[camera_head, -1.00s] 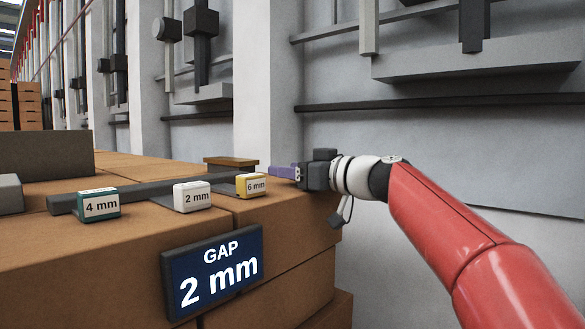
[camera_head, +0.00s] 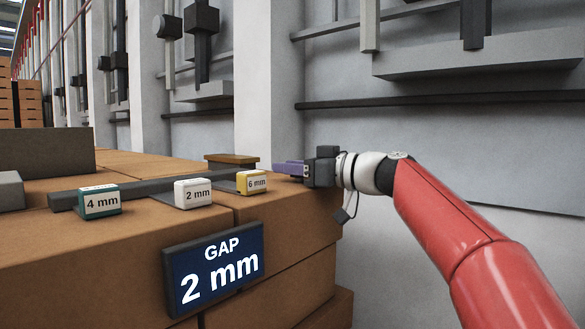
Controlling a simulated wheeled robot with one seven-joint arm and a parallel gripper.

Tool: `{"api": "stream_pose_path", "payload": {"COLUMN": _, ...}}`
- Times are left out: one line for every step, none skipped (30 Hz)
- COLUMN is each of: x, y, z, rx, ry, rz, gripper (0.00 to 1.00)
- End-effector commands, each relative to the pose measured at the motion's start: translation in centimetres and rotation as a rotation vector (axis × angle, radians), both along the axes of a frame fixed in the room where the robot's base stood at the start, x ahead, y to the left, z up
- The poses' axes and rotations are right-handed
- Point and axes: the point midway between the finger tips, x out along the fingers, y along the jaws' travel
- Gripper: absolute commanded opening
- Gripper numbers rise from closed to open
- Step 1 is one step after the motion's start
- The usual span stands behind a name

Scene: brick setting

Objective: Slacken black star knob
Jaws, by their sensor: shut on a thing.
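My gripper (camera_head: 289,168) is at the right end of the brick stack, at about the height of its top. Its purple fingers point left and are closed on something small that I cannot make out. A dark knob-like piece (camera_head: 166,26) sits on a wall post at the upper left, well apart from my gripper. I cannot tell if it is star-shaped, and no star knob can be clearly picked out near the fingers.
Green 4 mm (camera_head: 100,201), white 2 mm (camera_head: 193,193) and yellow 6 mm (camera_head: 252,182) blocks stand along a dark bar (camera_head: 150,188) on the bricks. A sign (camera_head: 213,270) reads "GAP 2 mm". A brown block (camera_head: 231,159) lies behind. Grey wall ledges are above my arm.

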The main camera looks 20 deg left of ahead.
Motion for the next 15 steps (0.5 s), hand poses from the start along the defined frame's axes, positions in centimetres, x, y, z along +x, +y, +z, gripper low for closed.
{"api": "stream_pose_path", "payload": {"x": 0.01, "y": -0.02, "z": 0.06, "rx": 0.001, "ry": 0.0, "rz": -0.001, "gripper": 0.11}}
{"api": "stream_pose_path", "payload": {"x": 0.0, "y": -0.03, "z": 0.06, "rx": 0.001, "ry": 0.0, "rz": -0.001, "gripper": 0.35}}
{"api": "stream_pose_path", "payload": {"x": 0.0, "y": -0.03, "z": 0.06, "rx": 0.001, "ry": 0.0, "rz": -0.001, "gripper": 0.4}}
{"api": "stream_pose_path", "payload": {"x": 0.0, "y": -0.03, "z": 0.06, "rx": 0.001, "ry": 0.0, "rz": -0.002, "gripper": 0.44}}
{"api": "stream_pose_path", "payload": {"x": 0.0, "y": -0.03, "z": 0.06, "rx": 0.001, "ry": 0.0, "rz": -0.002, "gripper": 0.48}}
{"api": "stream_pose_path", "payload": {"x": 0.0, "y": -0.03, "z": 0.05, "rx": 0.001, "ry": 0.0, "rz": -0.002, "gripper": 0.53}}
{"api": "stream_pose_path", "payload": {"x": 0.0, "y": -0.03, "z": 0.05, "rx": 0.001, "ry": 0.0, "rz": -0.002, "gripper": 0.55}}
{"api": "stream_pose_path", "payload": {"x": 0.0, "y": -0.03, "z": 0.05, "rx": 0.001, "ry": 0.0, "rz": -0.002, "gripper": 0.55}}
{"api": "stream_pose_path", "payload": {"x": 0.0, "y": -0.02, "z": 0.04, "rx": 0.001, "ry": 0.0, "rz": -0.001, "gripper": 0.55}}
{"api": "stream_pose_path", "payload": {"x": -0.01, "y": -0.03, "z": 0.04, "rx": 0.0, "ry": 0.0, "rz": -0.001, "gripper": 0.55}}
{"api": "stream_pose_path", "payload": {"x": -0.01, "y": -0.03, "z": 0.04, "rx": 0.0, "ry": 0.0, "rz": -0.001, "gripper": 0.55}}
{"api": "stream_pose_path", "payload": {"x": 0.0, "y": -0.02, "z": 0.03, "rx": 0.0, "ry": 0.0, "rz": -0.001, "gripper": 0.55}}
{"api": "stream_pose_path", "payload": {"x": 0.0, "y": -0.02, "z": 0.04, "rx": 0.0, "ry": 0.0, "rz": -0.001, "gripper": 0.55}}
{"api": "stream_pose_path", "payload": {"x": 0.0, "y": -0.02, "z": 0.03, "rx": 0.0, "ry": 0.0, "rz": -0.001, "gripper": 0.55}}
{"api": "stream_pose_path", "payload": {"x": 0.0, "y": -0.02, "z": 0.03, "rx": 0.0, "ry": 0.0, "rz": -0.001, "gripper": 0.55}}
